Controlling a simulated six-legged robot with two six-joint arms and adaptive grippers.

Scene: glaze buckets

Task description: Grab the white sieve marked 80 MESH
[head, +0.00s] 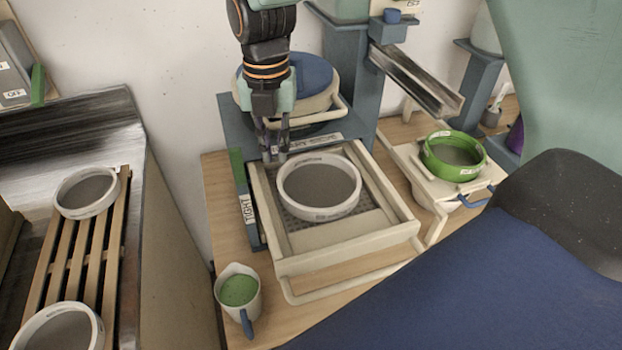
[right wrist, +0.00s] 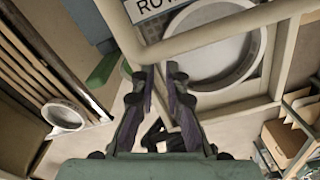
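A white round sieve with grey mesh (head: 320,188) sits in the cream shaker tray (head: 340,262). Two more white sieves lie on a slatted wooden rack at left, one farther (head: 87,192) and one nearer (head: 62,329). Their rim markings are too small to read, so I cannot tell which is 80 MESH. My right gripper (head: 274,155) points down at the tray's back-left corner, beside the tray sieve. In the right wrist view its fingers (right wrist: 158,70) are apart with nothing between them. A white sieve (right wrist: 64,115) shows at left there. My left gripper is not in view.
A green-rimmed sieve (head: 453,156) sits on a cream stand to the right. A white jug with green contents (head: 238,289) stands in front of the tray's left corner. A blue post and a metal chute (head: 415,80) rise behind the tray.

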